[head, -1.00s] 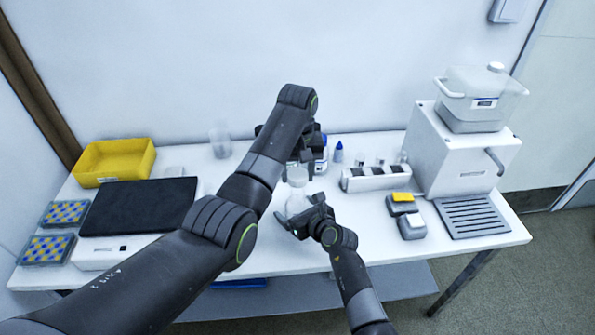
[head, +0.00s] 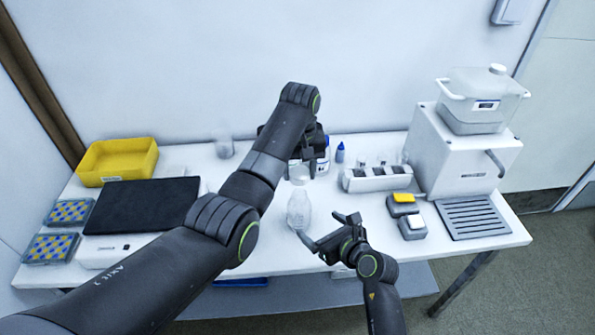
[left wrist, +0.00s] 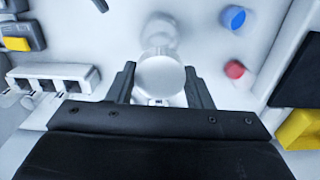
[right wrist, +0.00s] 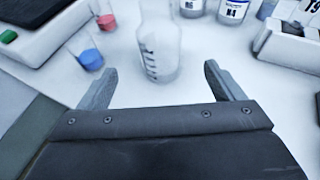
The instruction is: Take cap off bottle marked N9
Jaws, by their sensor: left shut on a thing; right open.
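My left gripper (head: 301,168) is shut on a round white cap, seen from above between the fingers in the left wrist view (left wrist: 160,75). Any bottle under it is mostly hidden; I cannot tell whether the cap is apart from one. Bottles with blue-edged labels (head: 323,160) stand behind this gripper. In the right wrist view one label reads N4 (right wrist: 233,10) and its neighbour (right wrist: 192,6) seems to read N5 or N6. I cannot make out an N9 bottle. My right gripper (head: 326,228) is open and empty, in front and right of a clear flask (head: 298,210).
The clear flask stands upright near the front edge, beyond the right fingertips in the right wrist view (right wrist: 158,45). A white rack (head: 376,180), two small grey boxes (head: 412,227) and a white machine (head: 455,155) are on the right. A black-topped device (head: 140,206) and yellow bin (head: 117,163) are left.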

